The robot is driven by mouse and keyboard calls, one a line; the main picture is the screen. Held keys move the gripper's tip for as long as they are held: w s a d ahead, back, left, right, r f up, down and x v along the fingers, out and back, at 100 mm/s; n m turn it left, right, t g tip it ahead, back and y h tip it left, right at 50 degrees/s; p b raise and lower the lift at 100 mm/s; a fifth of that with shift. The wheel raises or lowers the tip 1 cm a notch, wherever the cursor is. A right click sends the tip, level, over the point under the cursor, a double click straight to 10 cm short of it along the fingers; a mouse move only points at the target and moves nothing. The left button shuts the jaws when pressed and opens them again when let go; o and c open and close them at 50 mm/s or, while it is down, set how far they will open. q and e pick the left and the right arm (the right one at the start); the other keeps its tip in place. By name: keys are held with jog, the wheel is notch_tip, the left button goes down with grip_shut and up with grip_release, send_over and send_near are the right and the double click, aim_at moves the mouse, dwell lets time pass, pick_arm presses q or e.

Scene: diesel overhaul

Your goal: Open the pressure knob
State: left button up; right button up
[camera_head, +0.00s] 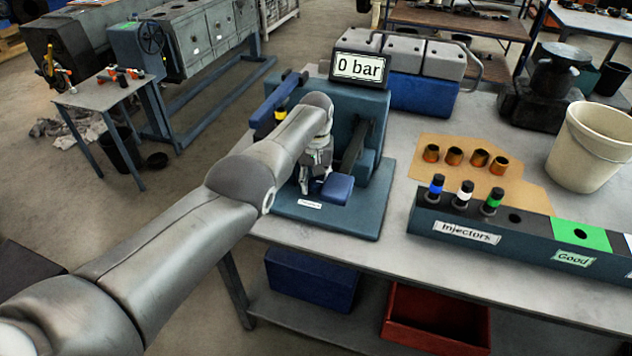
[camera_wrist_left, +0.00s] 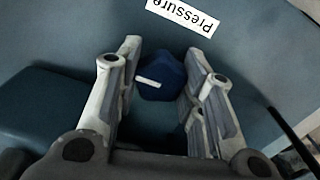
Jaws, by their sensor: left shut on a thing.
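The pressure knob (camera_wrist_left: 162,80) is small and dark blue with a white mark on its face, and shows between the fingers in the left wrist view. My left gripper (camera_wrist_left: 155,88) is shut on it, one finger on each side. A white "Pressure" label (camera_wrist_left: 184,15) is beside the knob. In the head view my left gripper (camera_head: 312,182) reaches down to the base of the teal test stand (camera_head: 345,215), largely covering the knob. The stand's display (camera_head: 359,67) reads "0 bar". My right gripper is not in view.
A blue part (camera_head: 336,188) on the stand is right beside the gripper. A blue lever (camera_head: 276,98) rises behind my arm. Right of the stand are the injector rack (camera_head: 470,234), several copper-coloured sleeves (camera_head: 454,156) on cardboard, and a cream bucket (camera_head: 592,147).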

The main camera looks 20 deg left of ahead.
aim_at(315, 181)
pick_arm(q)
jog(key=o, duration=1)
jog(key=shift+o, duration=0.2)
notch_tip(315, 181, up, 12)
dwell(0.4)
